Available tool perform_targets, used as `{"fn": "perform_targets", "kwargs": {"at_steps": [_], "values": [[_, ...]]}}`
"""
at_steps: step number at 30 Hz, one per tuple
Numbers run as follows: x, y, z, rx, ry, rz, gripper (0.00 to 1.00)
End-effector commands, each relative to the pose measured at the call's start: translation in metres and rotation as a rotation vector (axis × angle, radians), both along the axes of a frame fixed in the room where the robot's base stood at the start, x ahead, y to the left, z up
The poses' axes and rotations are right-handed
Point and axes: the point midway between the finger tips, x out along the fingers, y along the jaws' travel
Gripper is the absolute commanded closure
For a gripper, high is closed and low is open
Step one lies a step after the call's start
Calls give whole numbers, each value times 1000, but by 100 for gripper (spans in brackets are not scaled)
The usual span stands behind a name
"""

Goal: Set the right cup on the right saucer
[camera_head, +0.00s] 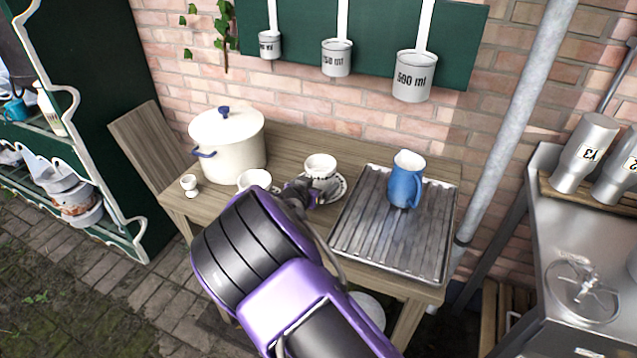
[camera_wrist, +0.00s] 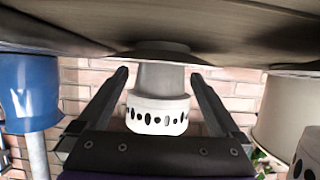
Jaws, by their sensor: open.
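The right cup (camera_head: 320,166) is white with a dark-patterned rim. It stands upright and appears to rest on the right saucer (camera_head: 339,192), a white plate with dark marks. My gripper (camera_head: 304,190) is at the cup's near left side, low over the table. In the wrist view, which is upside down, the open fingers (camera_wrist: 160,78) lie on either side of the cup (camera_wrist: 158,113), with gaps showing.
A blue jug (camera_head: 405,181) stands on a ridged metal tray (camera_head: 356,238) right of the saucer. A large cream pot (camera_head: 229,150) and an egg cup (camera_head: 189,184) stand at the left. Measuring ladles (camera_head: 413,78) hang on the wall behind.

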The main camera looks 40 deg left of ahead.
Motion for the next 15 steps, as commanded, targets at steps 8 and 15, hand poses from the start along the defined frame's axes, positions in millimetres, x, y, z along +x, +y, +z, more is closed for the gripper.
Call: {"fn": "perform_targets", "kwargs": {"at_steps": [8, 15], "values": [[-54, -11, 24, 2, 3, 3, 0], [-90, -20, 39, 2, 1, 2, 0]]}}
